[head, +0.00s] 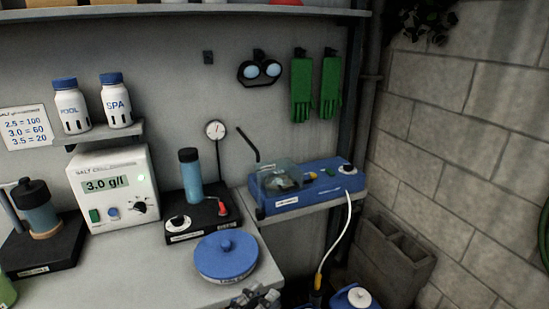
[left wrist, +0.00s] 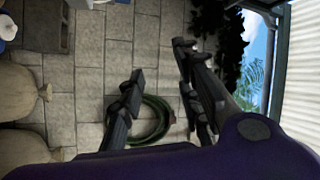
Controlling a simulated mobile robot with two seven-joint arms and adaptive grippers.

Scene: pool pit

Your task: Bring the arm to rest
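My left gripper (head: 255,299) shows only in part at the bottom edge of the head view, just in front of the counter and below the round blue lid. In the left wrist view its dark fingers (left wrist: 160,72) stand apart with nothing between them, so it is open and empty. Beyond them is the paved floor with a coiled green hose (left wrist: 155,122). My right gripper is in neither view.
The counter (head: 150,273) holds a blue lid (head: 226,254), a salt meter (head: 113,186) reading 3.0 g/l and a tube stand (head: 191,178). A blue device (head: 308,186) sits on a side shelf. Sacks (left wrist: 30,102) lie left in the wrist view.

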